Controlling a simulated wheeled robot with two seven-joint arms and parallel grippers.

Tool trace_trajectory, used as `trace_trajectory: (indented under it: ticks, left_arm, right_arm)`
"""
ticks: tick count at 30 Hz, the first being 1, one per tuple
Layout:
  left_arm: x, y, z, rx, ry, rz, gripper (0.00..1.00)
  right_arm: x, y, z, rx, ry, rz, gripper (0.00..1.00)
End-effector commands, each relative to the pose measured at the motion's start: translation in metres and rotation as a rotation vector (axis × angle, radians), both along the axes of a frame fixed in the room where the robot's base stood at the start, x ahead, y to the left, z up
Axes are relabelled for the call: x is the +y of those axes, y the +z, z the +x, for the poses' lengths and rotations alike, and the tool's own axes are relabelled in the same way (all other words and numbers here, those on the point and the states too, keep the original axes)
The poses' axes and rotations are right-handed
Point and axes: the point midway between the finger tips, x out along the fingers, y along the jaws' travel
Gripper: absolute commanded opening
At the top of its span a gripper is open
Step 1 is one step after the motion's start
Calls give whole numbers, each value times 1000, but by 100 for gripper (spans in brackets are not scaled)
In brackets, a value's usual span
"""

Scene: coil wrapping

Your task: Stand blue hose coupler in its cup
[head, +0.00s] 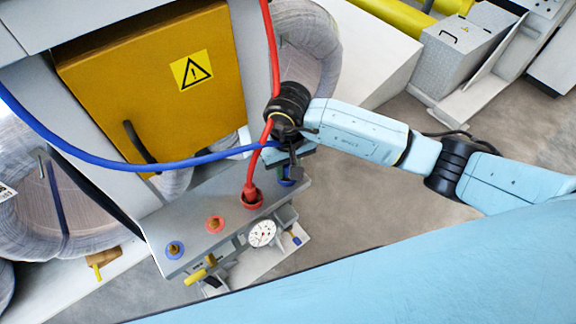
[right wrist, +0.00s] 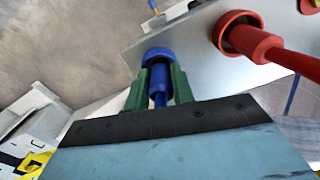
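The blue hose coupler (right wrist: 158,78) is between the green fingers of my right gripper (right wrist: 160,82) in the right wrist view, and the fingers appear shut on it. Its far end is at the blue cup (right wrist: 156,53), lined up with the opening. I cannot tell how deep it sits. In the head view my right gripper (head: 286,174) is over the far right end of the grey bench, and it mostly hides the coupler and cup. The blue hose (head: 150,165) runs from the left up to my right wrist. My left gripper is not in view.
A red coupler (head: 251,193) stands in a red cup beside it, its red hose (head: 272,50) rising past my wrist. A gauge (head: 262,233) and yellow cabinet (head: 150,85) are near.

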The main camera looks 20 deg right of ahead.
Motion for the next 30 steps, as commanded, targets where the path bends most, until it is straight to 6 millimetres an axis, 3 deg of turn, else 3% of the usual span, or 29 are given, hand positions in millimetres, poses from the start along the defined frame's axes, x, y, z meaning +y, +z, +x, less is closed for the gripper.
trace_trajectory:
  ticks: [1, 6, 15, 21, 30]
  left_arm:
    - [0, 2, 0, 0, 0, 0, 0]
    - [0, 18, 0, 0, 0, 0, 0]
    - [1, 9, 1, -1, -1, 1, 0]
    - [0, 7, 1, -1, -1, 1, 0]
    - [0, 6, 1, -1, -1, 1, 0]
  right_arm:
    - [-1, -10, -7, 18, 1, -6, 43]
    - [-2, 5, -7, 20, -2, -9, 45]
    - [-2, 78, -3, 7, 2, -7, 45]
    - [-1, 112, -4, 9, 1, -6, 45]
    - [-1, 125, -5, 11, 0, -5, 45]
